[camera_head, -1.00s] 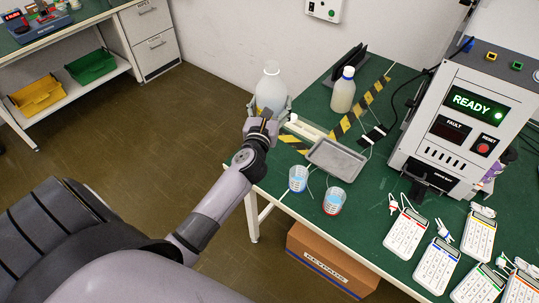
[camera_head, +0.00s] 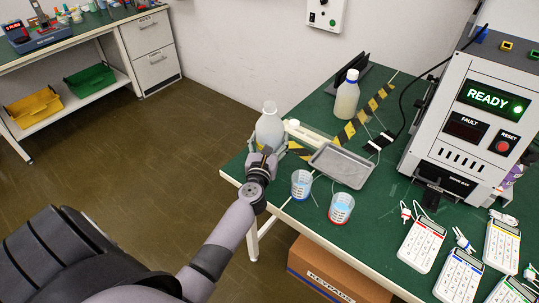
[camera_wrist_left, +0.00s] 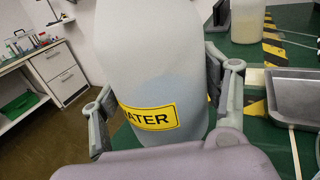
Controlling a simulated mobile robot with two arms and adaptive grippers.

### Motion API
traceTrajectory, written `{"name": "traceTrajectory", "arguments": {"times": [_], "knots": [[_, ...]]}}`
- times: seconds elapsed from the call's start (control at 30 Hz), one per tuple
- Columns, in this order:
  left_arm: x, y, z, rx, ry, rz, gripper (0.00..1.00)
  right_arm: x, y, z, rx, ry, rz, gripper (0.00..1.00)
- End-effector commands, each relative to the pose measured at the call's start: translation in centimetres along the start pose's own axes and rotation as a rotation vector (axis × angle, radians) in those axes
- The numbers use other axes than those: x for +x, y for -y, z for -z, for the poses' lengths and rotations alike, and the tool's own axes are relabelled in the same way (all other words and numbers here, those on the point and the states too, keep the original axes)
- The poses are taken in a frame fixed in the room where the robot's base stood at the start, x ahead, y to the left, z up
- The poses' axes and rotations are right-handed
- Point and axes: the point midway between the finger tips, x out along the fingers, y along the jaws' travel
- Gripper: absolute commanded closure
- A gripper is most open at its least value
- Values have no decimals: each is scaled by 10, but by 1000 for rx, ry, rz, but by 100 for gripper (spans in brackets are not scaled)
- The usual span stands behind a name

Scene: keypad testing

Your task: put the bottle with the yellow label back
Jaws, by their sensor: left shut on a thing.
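The bottle with the yellow label (camera_head: 269,128) is pale and translucent, with a white top. My left gripper (camera_head: 266,147) is shut around its body at the left end of the green table. In the left wrist view the bottle (camera_wrist_left: 150,60) fills the middle between the two fingers, and its yellow label (camera_wrist_left: 150,117) reads "ATER", with the left end cut off. Whether its base touches the table is hidden. A second bottle with a blue cap (camera_head: 346,97) stands farther back on the table. My right gripper is not in view.
A grey tray (camera_head: 342,166) and two cups, one blue-rimmed (camera_head: 301,185) and one red-rimmed (camera_head: 341,208), stand right of the gripper. Yellow-black tape (camera_head: 362,118) marks the table. A tester (camera_head: 466,130) showing READY and several keypads (camera_head: 422,244) are at right.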

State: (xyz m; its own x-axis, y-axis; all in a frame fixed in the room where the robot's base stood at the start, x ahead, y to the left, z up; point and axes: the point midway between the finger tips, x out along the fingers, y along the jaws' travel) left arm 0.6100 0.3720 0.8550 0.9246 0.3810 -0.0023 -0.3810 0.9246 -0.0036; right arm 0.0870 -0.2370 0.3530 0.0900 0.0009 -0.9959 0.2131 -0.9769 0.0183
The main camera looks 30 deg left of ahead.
Motion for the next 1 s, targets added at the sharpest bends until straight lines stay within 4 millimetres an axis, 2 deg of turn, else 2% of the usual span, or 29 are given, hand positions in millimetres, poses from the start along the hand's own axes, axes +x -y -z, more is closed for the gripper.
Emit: {"name": "traceTrajectory", "arguments": {"times": [0.2, 0.3, 0.77, 0.8, 1.0], "knots": [[1, 0, 31, 3, 2, 0, 72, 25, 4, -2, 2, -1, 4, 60], [1, 0, 40, 3, 2, 1, 72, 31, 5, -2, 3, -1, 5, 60], [0, 0, 45, 0, 3, 0, 72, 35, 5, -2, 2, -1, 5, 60], [0, 0, 44, 1, 1, 0, 28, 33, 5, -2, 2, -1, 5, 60], [0, 0, 44, 1, 0, 0, 15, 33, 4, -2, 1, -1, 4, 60]]}}
